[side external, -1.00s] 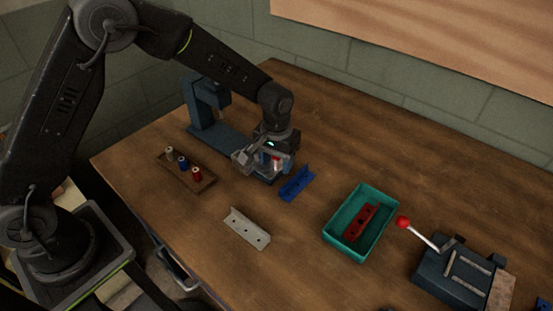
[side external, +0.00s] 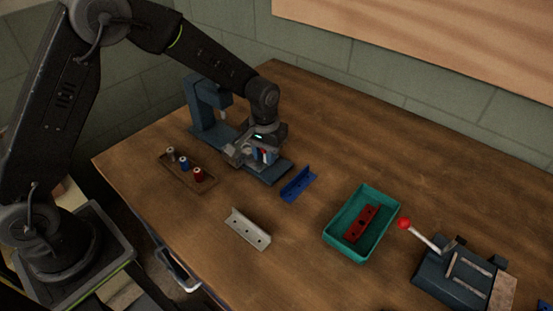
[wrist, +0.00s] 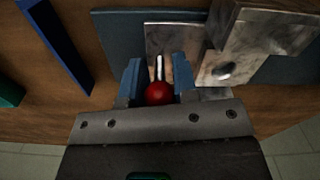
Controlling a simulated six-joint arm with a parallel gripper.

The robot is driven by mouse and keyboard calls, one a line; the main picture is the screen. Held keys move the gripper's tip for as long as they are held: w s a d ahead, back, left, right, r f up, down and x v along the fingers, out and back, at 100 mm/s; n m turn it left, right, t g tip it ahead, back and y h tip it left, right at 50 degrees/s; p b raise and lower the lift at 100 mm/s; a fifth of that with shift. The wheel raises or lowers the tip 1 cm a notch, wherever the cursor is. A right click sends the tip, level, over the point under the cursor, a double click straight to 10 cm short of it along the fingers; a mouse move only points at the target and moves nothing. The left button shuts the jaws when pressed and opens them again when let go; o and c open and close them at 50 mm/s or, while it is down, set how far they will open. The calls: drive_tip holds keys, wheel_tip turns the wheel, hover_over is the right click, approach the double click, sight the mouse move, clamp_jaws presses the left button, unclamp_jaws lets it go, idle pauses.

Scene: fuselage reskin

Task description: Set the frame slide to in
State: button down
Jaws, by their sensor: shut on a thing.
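The frame slide has a dark blue base (side external: 272,176) with a blue upright post and overhanging head (side external: 207,105) at its back end. In the wrist view, its metal plate (wrist: 166,38) carries a short rod ending in a red ball knob (wrist: 159,94). My gripper (wrist: 158,75) is shut on the knob, a blue finger on each side. In the side view my gripper (side external: 263,155) is low over the base, between the post and the base's bare front end. A grey metal piece (wrist: 238,42) sits beside the plate. My wrist hides much of the slide in the side view.
A blue bracket (side external: 298,184) lies just off the base's front end. A rack of spools (side external: 185,168) and a grey bracket (side external: 247,228) lie nearer. A teal bin (side external: 372,193) holds a red bracket (side external: 362,222). A red-knobbed lever fixture (side external: 455,275) stands at right.

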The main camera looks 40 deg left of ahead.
drive_tip(key=a, duration=0.4)
drive_tip(key=shift+a, duration=0.2)
drive_tip(key=c, duration=0.9)
unclamp_jaws()
wheel_tip(320, 180, up, 14)
drive_tip(key=shift+f, duration=0.1)
